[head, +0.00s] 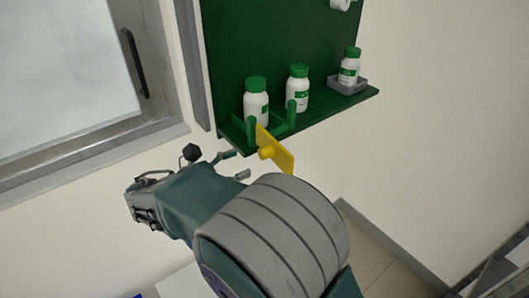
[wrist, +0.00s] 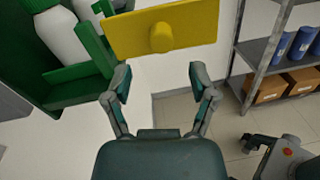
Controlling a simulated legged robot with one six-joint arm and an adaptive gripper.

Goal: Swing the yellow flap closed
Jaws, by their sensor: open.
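The yellow flap (head: 277,152) is a flat plate with a round knob, at the front edge of a green shelf. It sticks outward from the green frame, swung open. In the wrist view the flap (wrist: 185,27) spans the top middle, with its knob (wrist: 161,38) facing me. My gripper (wrist: 160,85) is open and empty, its fingers apart and below the flap with a visible gap. In the head view my gripper (head: 239,166) is left of and slightly below the flap. The green frame (head: 270,124) stands around a white bottle (head: 256,102) with a green cap.
Another white bottle (head: 298,88) stands on the green shelf (head: 330,107), and a third (head: 349,68) sits in a grey tray (head: 346,86). A window (head: 70,70) is at the left. Racks with blue containers (wrist: 282,45) stand at the right in the wrist view.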

